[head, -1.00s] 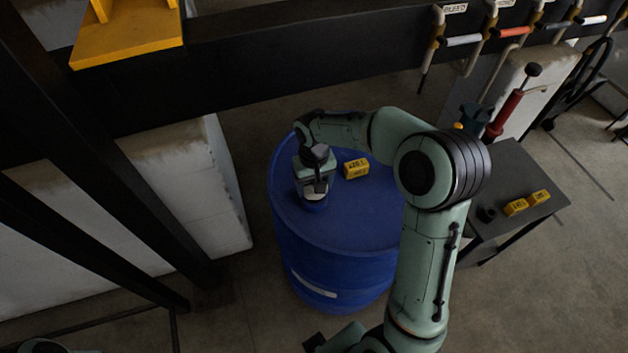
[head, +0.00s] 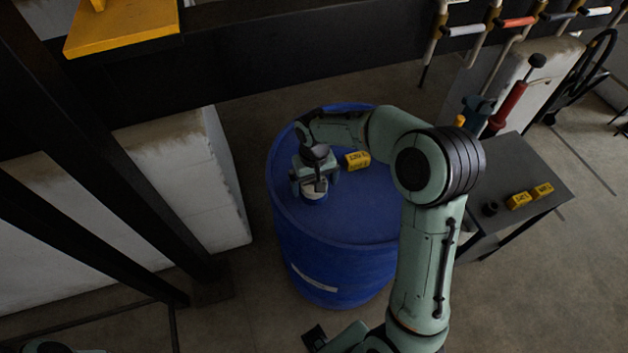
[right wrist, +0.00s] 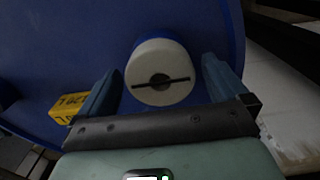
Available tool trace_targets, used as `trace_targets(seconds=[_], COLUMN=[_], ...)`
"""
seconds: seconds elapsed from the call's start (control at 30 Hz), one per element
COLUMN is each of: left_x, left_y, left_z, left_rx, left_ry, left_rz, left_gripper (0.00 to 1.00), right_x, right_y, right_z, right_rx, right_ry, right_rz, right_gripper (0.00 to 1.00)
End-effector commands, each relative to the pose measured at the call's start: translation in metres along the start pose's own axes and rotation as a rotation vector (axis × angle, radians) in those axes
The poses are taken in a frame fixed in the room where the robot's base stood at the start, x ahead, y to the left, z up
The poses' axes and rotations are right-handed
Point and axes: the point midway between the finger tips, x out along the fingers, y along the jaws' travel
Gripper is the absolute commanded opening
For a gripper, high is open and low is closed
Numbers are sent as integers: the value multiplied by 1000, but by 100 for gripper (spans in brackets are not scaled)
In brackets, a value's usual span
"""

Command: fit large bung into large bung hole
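The large bung (right wrist: 160,70) is a white round plug with a dark slot across its face. It is on top of the blue drum (head: 340,225), near the rim, with a blue collar showing around its lower edge. I cannot tell how deep it sits. My right gripper (right wrist: 160,88) is open, its two blue fingers on either side of the bung with narrow gaps visible. In the head view the right gripper (head: 314,187) is over the drum's left part and hides most of the bung. The bung hole itself is hidden. My left gripper is out of view.
A yellow labelled block (head: 357,160) lies on the drum right of the gripper. Black beams (head: 90,170) stand at left.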

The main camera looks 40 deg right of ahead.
Motion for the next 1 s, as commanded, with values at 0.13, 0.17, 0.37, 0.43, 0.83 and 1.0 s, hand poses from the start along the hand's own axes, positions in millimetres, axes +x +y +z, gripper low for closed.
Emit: trace_targets(seconds=[0.13, 0.17, 0.37, 0.43, 0.83, 1.0], left_x=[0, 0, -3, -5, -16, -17], left_y=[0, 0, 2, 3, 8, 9], left_z=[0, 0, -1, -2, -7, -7], left_rx=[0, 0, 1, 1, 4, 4], left_ry=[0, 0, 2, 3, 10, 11], left_rz=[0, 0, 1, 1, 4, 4], left_gripper=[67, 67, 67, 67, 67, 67], right_x=[-2, -3, -31, -47, -124, -134], right_y=[0, 0, 0, 0, 0, 0], right_z=[0, 0, -1, -2, -1, -1], right_rx=[0, 0, 0, -1, 0, 0], right_ry=[1, 2, 6, 8, 3, 0], right_rz=[0, 0, -1, -1, -1, 0], right_gripper=[100, 100, 100, 100, 100, 100])
